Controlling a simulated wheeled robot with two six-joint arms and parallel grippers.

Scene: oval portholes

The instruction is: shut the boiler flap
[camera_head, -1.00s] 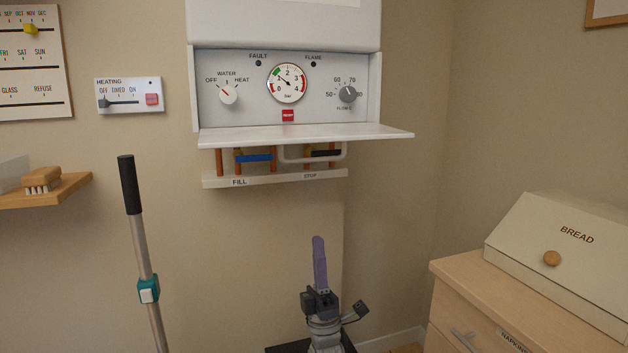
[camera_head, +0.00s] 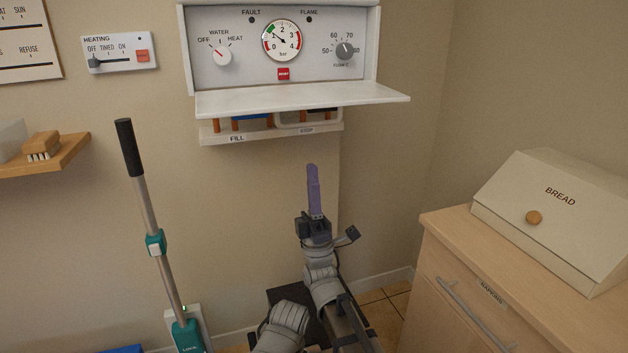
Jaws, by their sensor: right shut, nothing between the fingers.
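The boiler (camera_head: 205,75) hangs on the wall at the top. Its white flap (camera_head: 300,99) is hinged down and sticks out level below the control panel, which shows a gauge, two dials and a red button. My left gripper is not in view.
A stick vacuum (camera_head: 146,200) stands upright left of my arm. A wooden cabinet (camera_head: 445,235) with a bread bin (camera_head: 545,205) stands at the right. A shelf (camera_head: 50,160) holds a brush at the left. The wall between is clear.

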